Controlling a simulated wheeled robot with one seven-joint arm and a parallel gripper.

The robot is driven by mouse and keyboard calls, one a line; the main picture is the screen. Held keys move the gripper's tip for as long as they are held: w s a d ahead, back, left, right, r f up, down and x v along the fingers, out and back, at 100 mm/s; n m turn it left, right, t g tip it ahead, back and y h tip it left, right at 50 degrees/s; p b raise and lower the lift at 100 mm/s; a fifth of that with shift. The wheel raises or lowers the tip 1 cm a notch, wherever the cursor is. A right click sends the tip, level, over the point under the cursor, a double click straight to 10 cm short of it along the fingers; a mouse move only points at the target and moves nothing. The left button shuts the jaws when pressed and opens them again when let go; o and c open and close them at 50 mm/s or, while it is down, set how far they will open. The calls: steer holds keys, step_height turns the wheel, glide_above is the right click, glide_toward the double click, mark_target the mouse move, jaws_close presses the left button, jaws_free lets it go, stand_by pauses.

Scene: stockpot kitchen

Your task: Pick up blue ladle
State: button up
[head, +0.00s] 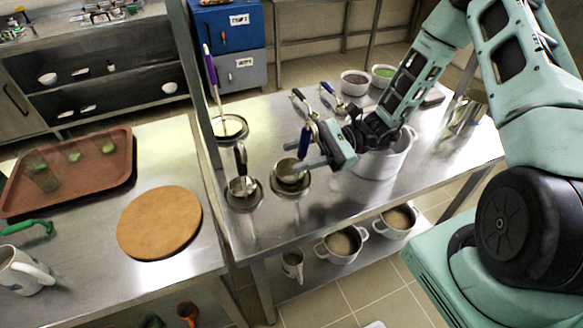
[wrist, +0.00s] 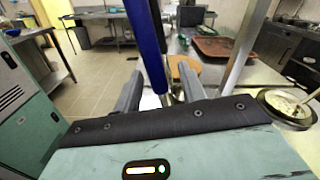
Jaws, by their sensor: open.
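The blue ladle (head: 304,143) stands with its handle upright and its bowl down in a round metal holder (head: 291,185) on the steel table. My gripper (head: 297,156) is open at the handle, its two fingers pointing left. In the wrist view the blue handle of the ladle (wrist: 146,45) rises between the open fingers of my gripper (wrist: 163,82), nearer the left finger. I cannot tell whether either finger touches it. The lower part of the ladle is partly hidden by the fingers.
A black-handled ladle (head: 241,160) and a purple-handled ladle (head: 211,68) stand in holders to the left. A large white pot (head: 378,163) is under my wrist. Another blue-handled utensil (head: 328,90) lies behind. A steel post (head: 197,85) rises at the table's left edge.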

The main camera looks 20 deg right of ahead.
steer(key=shift+a, duration=0.9)
steer(key=shift+c, duration=0.3)
jaws_close()
steer(key=shift+r, duration=0.2)
